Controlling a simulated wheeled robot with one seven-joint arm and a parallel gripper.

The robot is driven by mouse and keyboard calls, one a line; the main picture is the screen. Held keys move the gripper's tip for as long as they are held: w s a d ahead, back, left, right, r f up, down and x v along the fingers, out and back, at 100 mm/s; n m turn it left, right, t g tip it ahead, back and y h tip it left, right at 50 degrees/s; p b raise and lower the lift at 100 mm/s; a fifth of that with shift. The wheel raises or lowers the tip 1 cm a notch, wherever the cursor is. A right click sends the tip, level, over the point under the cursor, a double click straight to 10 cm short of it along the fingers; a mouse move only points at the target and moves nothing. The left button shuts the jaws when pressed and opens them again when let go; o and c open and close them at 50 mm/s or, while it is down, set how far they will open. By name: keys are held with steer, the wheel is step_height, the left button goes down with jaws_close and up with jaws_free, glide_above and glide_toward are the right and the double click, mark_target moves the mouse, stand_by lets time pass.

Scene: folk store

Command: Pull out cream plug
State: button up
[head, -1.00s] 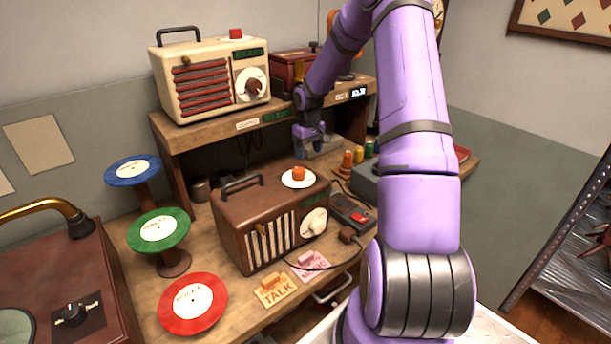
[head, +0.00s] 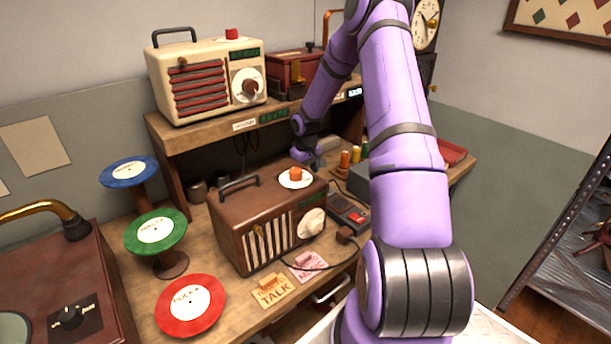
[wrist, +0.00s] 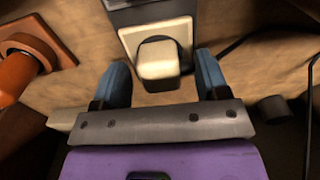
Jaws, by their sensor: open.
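The cream plug (wrist: 158,62) is a rounded cream block seated in a dark socket on a grey panel, at the top middle of the wrist view. My gripper (wrist: 161,72) is open, with one blue finger on each side of the plug. A gap shows between each finger and the plug in this view. In the head view my gripper (head: 309,158) is low over the back of the desk, behind the brown radio (head: 270,220). I cannot make out the plug in the head view.
A cream radio (head: 207,75) stands on the shelf above. An orange knob-like piece (wrist: 15,75) on a wooden base is left of the gripper in the wrist view. A dark cable (wrist: 237,43) runs at the right. Coloured spools (head: 345,158) stand right of the gripper.

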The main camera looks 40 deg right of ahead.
steer(key=shift+f, duration=0.4)
steer(key=shift+c, duration=0.2)
stand_by(0.8)
jaws_close()
steer(key=shift+r, duration=3)
